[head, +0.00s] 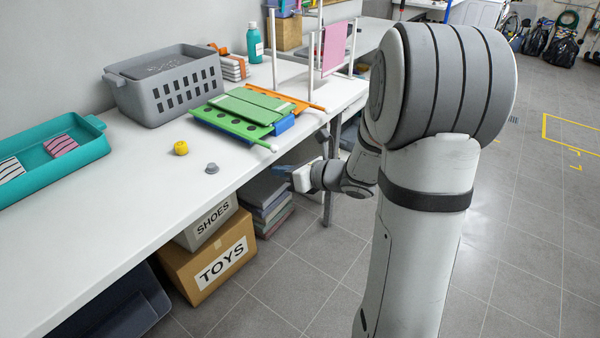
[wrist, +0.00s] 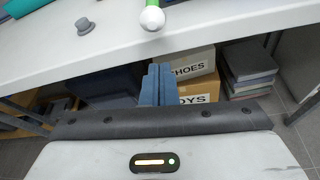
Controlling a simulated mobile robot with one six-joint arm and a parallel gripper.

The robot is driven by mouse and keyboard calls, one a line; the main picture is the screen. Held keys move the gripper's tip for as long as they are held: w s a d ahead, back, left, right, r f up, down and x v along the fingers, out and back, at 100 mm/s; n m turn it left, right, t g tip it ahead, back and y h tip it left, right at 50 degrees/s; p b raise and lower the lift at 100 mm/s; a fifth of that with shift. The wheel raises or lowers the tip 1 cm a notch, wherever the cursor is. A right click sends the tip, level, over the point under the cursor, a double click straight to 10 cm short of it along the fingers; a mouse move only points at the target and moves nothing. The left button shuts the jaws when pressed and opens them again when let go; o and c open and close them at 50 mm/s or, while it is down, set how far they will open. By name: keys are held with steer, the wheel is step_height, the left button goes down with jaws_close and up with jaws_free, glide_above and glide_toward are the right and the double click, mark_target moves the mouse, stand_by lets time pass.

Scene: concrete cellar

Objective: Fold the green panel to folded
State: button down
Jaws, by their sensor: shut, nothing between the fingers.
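The green panel (head: 232,116) lies nearly flat on the white table, over a stack with orange and blue parts; dark round spots show on it. A green rod along its front edge ends in a white knob (head: 273,148). The white knob also shows at the top of the wrist view (wrist: 152,18); the panel itself is not clearly seen there. My gripper (head: 281,169) is beyond the table's front edge, to the right of and apart from the knob. Its blue fingers (wrist: 157,84) are together in the wrist view, with nothing between them.
A grey basket (head: 150,104), a teal bottle (head: 254,45) and a pink panel on white posts (head: 334,48) stand behind. A yellow object (head: 181,148), a grey knob (head: 212,168) and a teal tray (head: 95,147) are left. Boxes sit below. The table's front is mostly clear.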

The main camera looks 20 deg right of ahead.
steer(key=r, duration=0.1)
steer(key=w+r+p, duration=0.1)
steer(key=shift+w+a+r, duration=0.1)
steer(key=shift+a+r, duration=0.05)
steer(key=shift+r, duration=0.25)
steer(key=shift+w+r, duration=0.1)
steer(key=shift+r, duration=0.3)
steer(key=shift+d, duration=0.2)
steer(key=shift+a, duration=0.15)
